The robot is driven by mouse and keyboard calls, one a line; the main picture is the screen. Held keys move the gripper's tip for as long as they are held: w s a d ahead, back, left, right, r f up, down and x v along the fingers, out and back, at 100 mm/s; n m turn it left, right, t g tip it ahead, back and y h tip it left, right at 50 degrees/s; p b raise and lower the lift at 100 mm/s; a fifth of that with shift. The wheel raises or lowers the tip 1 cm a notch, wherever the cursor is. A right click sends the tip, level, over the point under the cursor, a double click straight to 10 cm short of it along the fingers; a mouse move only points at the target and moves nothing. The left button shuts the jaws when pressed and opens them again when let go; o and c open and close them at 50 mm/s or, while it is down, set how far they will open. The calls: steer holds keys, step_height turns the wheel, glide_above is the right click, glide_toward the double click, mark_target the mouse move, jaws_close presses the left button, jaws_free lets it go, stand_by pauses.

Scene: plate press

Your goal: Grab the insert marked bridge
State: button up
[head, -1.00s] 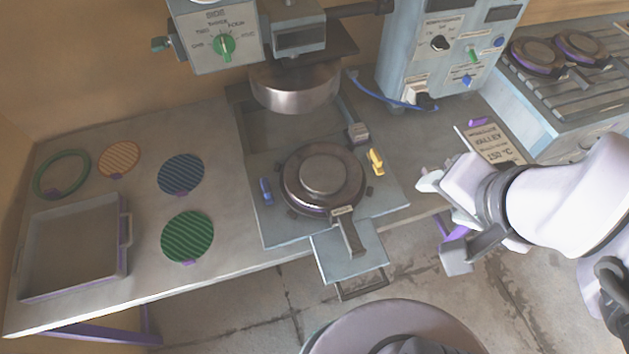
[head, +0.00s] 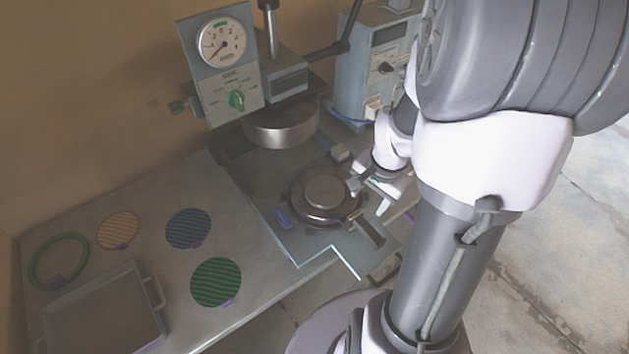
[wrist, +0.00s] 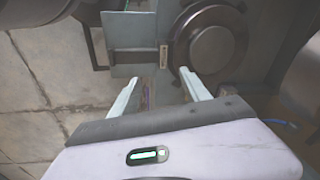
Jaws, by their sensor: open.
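Several round inserts lie flat on the bench at the left in the head view: an orange striped disc (head: 118,230), a blue striped disc (head: 188,228), a green striped disc (head: 215,282) and a green ring (head: 33,268). Small purple tabs show on some, but no marking is readable, so I cannot tell which is bridge. My gripper (head: 372,190) is open and empty at the right side of the press's round plate (head: 325,188), well to the right of the inserts. In the wrist view my open fingers (wrist: 160,84) point toward the round plate (wrist: 212,45) and its handle tag.
The press head (head: 282,130) hangs above the back of the press base. A grey tray (head: 100,312) stands at the front left. A control box (head: 358,70) is behind my arm. The bench between inserts and press is clear.

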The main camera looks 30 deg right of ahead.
mark_target(362, 212)
steer(key=f+b, duration=0.1)
steer(key=f, duration=0.2)
steer(key=w+f+b, duration=0.1)
steer(key=f, duration=0.1)
steer(key=f+b, duration=0.1)
steer(key=f, duration=0.2)
steer(key=shift+w+d+f, duration=0.15)
steer(key=shift+w+f, duration=0.1)
steer(key=shift+f, duration=0.1)
steer(key=shift+r, duration=0.2)
steer(key=shift+c, duration=0.6)
jaws_close()
